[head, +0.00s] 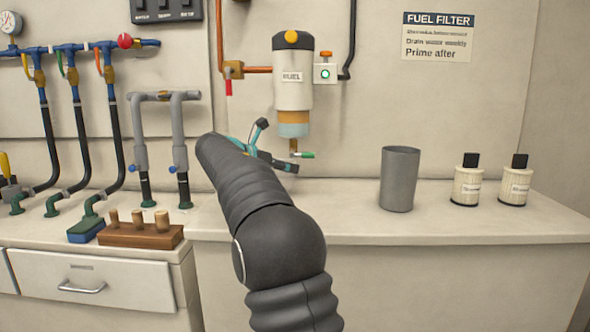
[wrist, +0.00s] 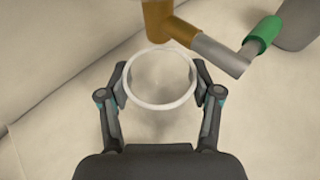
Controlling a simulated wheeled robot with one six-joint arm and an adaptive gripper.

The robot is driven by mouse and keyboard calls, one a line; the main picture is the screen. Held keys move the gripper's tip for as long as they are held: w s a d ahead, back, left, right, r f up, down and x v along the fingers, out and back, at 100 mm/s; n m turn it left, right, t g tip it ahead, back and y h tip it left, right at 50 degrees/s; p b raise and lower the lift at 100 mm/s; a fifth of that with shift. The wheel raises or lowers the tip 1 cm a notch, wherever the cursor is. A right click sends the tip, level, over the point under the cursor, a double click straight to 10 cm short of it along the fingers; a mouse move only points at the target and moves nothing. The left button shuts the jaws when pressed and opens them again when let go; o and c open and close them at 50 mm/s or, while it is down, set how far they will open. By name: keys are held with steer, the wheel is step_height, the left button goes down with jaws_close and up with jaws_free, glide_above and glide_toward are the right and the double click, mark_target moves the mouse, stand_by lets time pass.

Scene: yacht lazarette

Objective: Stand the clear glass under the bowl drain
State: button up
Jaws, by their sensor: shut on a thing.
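The clear glass (wrist: 160,105) shows in the wrist view as a pale round rim seen from above. My gripper (wrist: 160,72) is shut on it, with one finger on each side. In the head view my gripper (head: 268,147) is partly hidden by my own arm, and I cannot make out the glass there. The fuel filter (head: 293,75) hangs on the wall, with a bluish and amber bowl (head: 293,124) at its bottom. The bowl drain (wrist: 215,50), with a green-tipped lever, is at the glass's far rim in the wrist view. I cannot tell the height gap between them.
A grey metal cup (head: 399,180) stands on the counter (head: 460,226) right of the filter. Two white bottles (head: 467,186) with black caps stand farther right. A wooden peg block (head: 140,236) and a blue-green sponge (head: 87,230) lie at left, near hoses and valves.

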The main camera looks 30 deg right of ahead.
steer(key=b+x, duration=0.1)
steer(key=x, duration=0.3)
steer(key=shift+r, duration=0.15)
steer(key=shift+s+d+f, duration=0.1)
steer(key=shift+f, duration=0.2)
steer(key=shift+r, duration=0.1)
steer(key=shift+f, duration=0.2)
steer(key=o, duration=1.3)
steer(key=shift+r, duration=0.1)
